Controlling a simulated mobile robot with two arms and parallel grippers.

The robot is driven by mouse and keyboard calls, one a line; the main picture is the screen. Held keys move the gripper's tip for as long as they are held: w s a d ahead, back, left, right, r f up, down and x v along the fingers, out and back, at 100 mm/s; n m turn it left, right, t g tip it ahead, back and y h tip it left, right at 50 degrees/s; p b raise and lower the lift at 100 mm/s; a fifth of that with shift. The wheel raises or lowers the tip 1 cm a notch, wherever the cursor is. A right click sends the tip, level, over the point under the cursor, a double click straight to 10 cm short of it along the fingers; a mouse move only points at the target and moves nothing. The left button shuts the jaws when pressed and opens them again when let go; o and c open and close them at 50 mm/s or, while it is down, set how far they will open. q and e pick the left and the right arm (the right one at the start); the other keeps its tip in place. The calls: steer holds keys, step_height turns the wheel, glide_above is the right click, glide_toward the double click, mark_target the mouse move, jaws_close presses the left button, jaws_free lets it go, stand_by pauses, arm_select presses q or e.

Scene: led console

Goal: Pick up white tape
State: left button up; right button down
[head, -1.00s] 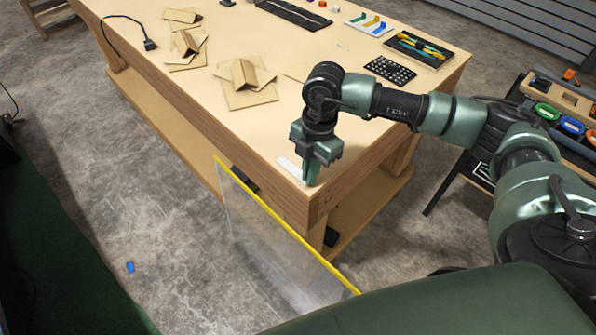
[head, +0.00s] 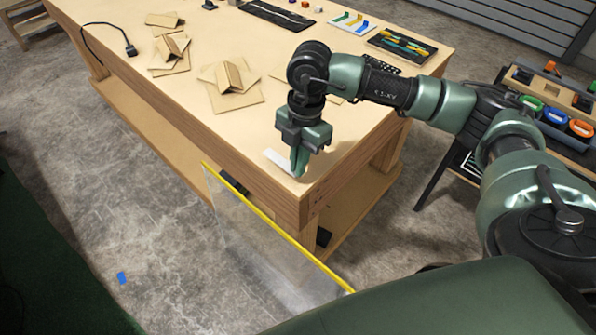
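A flat white strip, the white tape (head: 277,160), lies on the wooden table (head: 225,140) close to its near corner. My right gripper (head: 299,168) points down at the tape's right end, with its green fingers low at the tabletop. The fingers overlap in this view, so I cannot tell whether they are open or shut, or whether they touch the tape. They hide part of the tape's right end. My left gripper is not in view.
Folded cardboard pieces (head: 232,84) lie on the table behind the tape. A dark tray with tools (head: 402,45) lies at the far right. A clear panel with a yellow edge (head: 275,232) stands at the table's near side. A rack with coloured spools (head: 555,115) is at right.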

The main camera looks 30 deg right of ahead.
step_height(320, 180, up, 20)
steer(key=p, duration=0.1)
steer(key=shift+r, duration=0.2)
stand_by(0.5)
